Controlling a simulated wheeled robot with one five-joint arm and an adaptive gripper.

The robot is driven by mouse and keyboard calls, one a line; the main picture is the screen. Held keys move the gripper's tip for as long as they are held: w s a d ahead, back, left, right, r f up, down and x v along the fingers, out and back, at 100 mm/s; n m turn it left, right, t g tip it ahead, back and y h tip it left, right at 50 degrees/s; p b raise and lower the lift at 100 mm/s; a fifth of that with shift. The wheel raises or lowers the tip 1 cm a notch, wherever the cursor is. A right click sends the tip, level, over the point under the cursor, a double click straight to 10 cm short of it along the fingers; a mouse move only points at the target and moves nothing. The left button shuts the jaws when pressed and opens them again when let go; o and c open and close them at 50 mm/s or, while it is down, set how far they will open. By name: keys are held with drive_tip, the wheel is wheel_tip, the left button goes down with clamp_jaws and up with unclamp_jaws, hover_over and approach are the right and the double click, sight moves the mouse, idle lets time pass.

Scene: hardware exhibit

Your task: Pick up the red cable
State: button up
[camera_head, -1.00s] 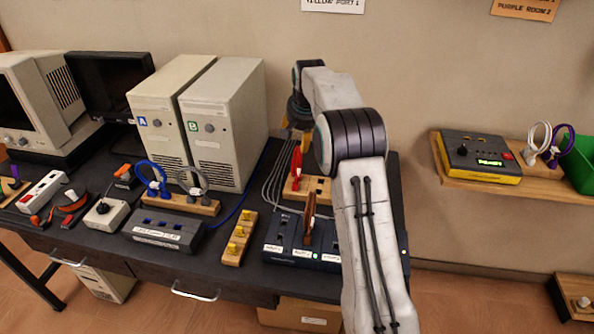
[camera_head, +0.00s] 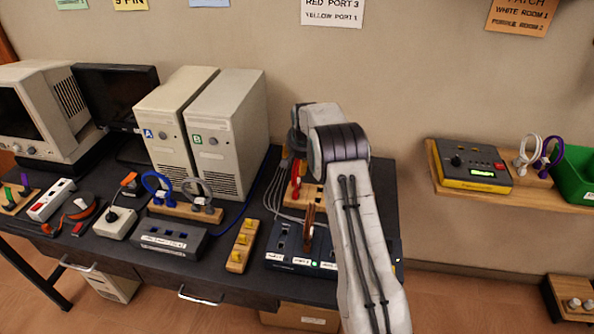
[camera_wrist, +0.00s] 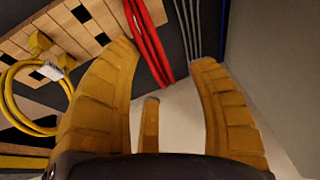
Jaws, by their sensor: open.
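The red cable (camera_head: 296,178) stands on a wooden holder (camera_head: 316,194) at the back of the dark table, partly hidden by my arm. In the wrist view the red cable (camera_wrist: 150,40) shows as upright red strands, beside a wooden block with black square slots (camera_wrist: 62,42). My gripper (camera_wrist: 165,55) is open, with its two yellow fingers spread. The red strands lie between the fingertips in the picture, closer to the left one. I cannot tell how far they are in depth. In the head view my arm hides most of the gripper.
A yellow cable (camera_wrist: 12,92) hangs left of the fingers in the wrist view. Grey cables (camera_head: 276,190) run beside the red one. A brown upright piece (camera_head: 309,228) stands on a switch panel (camera_head: 288,250) in front. Computer tower B (camera_head: 228,135) stands left of my arm.

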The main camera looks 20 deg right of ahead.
drive_tip(key=shift+w+f+p, duration=0.2)
drive_tip(key=shift+f+p, duration=0.15)
drive_tip(key=shift+f, duration=0.1)
clamp_jaws()
idle(0.5)
